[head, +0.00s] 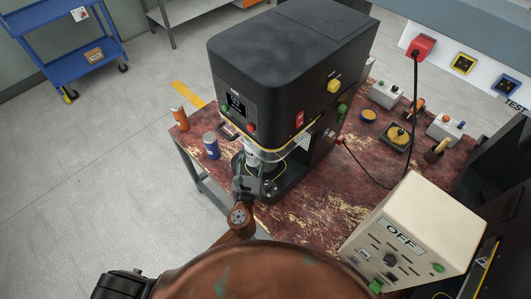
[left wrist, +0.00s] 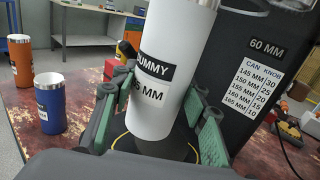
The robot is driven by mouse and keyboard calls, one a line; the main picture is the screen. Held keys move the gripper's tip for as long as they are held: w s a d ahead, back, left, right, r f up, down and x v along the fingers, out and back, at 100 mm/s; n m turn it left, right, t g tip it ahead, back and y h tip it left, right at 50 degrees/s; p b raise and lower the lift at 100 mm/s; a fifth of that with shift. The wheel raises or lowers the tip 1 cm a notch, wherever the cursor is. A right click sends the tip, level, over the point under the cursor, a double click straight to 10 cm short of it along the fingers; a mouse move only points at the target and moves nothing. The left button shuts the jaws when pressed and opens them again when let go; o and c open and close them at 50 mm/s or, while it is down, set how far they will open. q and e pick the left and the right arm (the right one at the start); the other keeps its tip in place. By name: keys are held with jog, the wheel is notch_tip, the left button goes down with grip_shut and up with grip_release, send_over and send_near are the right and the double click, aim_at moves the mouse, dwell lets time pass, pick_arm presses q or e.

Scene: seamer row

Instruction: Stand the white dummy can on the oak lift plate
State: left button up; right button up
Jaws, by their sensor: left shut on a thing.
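The white dummy can (head: 254,157) is upright inside the front opening of the black seamer (head: 285,65). In the left wrist view the can (left wrist: 186,62) carries a DUMMY label and leans in the picture. My left gripper (head: 252,183) is shut on the can, with a green-padded finger on each side of it; the fingers also show in the left wrist view (left wrist: 160,118). A dark round plate with a yellow edge (left wrist: 128,148) lies beneath the can. I see no oak colour on it and cannot tell whether the can touches it. My right gripper is out of view.
An orange can (head: 179,118) and a blue can (head: 211,146) stand left of the seamer on the worn red table (head: 320,205). A cream control box (head: 415,230) reading OFF stands at front right. Small devices and a cable occupy the table's right side.

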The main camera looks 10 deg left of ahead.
pick_arm(q)
jog(key=w+d, duration=0.3)
jog(key=w, duration=0.2)
jog(key=f+b, duration=0.3)
jog(key=f, duration=0.3)
jog(key=shift+d+f, duration=0.2)
jog(key=shift+w+d+f, duration=0.1)
jog(key=shift+w+f, duration=0.1)
jog(key=shift+f, duration=0.15)
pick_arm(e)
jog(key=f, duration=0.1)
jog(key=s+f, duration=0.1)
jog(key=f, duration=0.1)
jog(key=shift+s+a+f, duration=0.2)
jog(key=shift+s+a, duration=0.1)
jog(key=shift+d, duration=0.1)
pick_arm(q)
jog(key=shift+f, duration=0.1)
jog(key=o, duration=1.3)
